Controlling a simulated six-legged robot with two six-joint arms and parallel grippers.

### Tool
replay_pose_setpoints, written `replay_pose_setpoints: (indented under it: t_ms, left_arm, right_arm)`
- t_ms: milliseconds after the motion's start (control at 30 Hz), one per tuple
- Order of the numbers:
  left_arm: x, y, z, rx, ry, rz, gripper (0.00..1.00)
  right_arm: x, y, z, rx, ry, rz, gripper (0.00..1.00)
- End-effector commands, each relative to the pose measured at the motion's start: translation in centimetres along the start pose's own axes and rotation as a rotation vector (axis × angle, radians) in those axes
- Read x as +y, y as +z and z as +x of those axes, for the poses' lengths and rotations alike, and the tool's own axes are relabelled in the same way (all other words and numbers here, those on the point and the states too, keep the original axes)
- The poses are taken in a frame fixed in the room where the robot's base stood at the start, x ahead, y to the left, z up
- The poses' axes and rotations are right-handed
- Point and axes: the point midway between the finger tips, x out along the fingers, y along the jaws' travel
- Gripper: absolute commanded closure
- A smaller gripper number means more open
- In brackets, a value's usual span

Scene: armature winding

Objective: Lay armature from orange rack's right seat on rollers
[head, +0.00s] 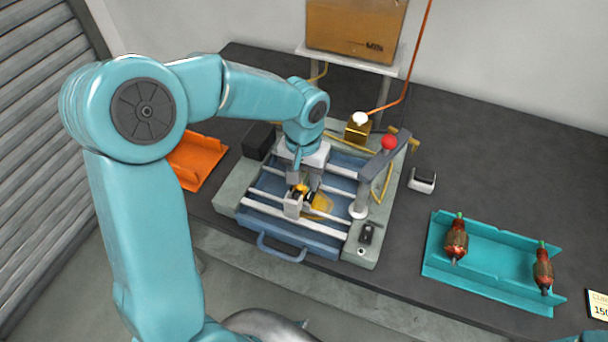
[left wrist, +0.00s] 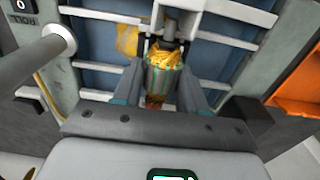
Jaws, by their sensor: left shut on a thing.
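My left gripper (head: 304,180) is over the blue tray of the grey machine (head: 228,200) and points down. It is shut on an armature (left wrist: 165,78), which has a striped green and copper core and yellow windings. In the head view the jaws and arm hide most of it. A white roller support (head: 293,206) stands right at the armature, and a white bracket (left wrist: 185,17) shows at its far end in the left wrist view. I cannot tell whether the armature touches the rollers. The orange rack (head: 200,158) is partly hidden behind my left arm; its visible part is empty.
A teal rack (head: 490,268) at right holds two armatures. A red-knobbed lever (head: 389,143) rises at the machine's right side, near a brass block (head: 357,127). A black box (head: 259,140) stands at its left. A cardboard box (head: 355,28) is behind. The bench's back right is clear.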

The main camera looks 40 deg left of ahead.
Motion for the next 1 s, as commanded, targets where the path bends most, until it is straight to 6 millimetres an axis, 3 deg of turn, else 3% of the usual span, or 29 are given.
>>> replay_pose_setpoints:
  t_ms: [167,200,267,533,667,767,1000]
  left_arm:
    - [0.0,0.0,0.3,0.000,0.000,0.000,0.96]
    - [0.0,0.0,0.2,0.000,0.000,0.000,0.45]
    - [0.0,0.0,0.2,0.000,0.000,0.000,0.29]
    - [0.0,0.0,0.2,-0.001,0.000,0.000,0.29]
    - [0.0,-0.1,-0.8,0.003,0.001,-0.001,0.29]
    - [0.0,-0.1,-2.6,0.006,0.001,0.001,0.29]
    - [0.1,-0.1,-9.1,0.007,0.002,0.001,0.29]
  right_arm:
    - [0.1,0.0,0.2,0.000,0.000,0.000,0.57]
    - [0.1,0.0,0.2,0.000,0.000,0.000,0.57]
    - [0.1,0.0,0.2,0.000,0.000,0.000,0.57]
    - [0.1,0.0,0.2,0.000,0.000,0.000,0.57]
    - [0.1,0.0,0.2,0.000,0.000,0.000,0.57]
    - [0.1,0.0,0.2,0.000,0.000,0.000,0.57]
    - [0.0,0.0,0.0,0.000,0.000,0.000,0.57]
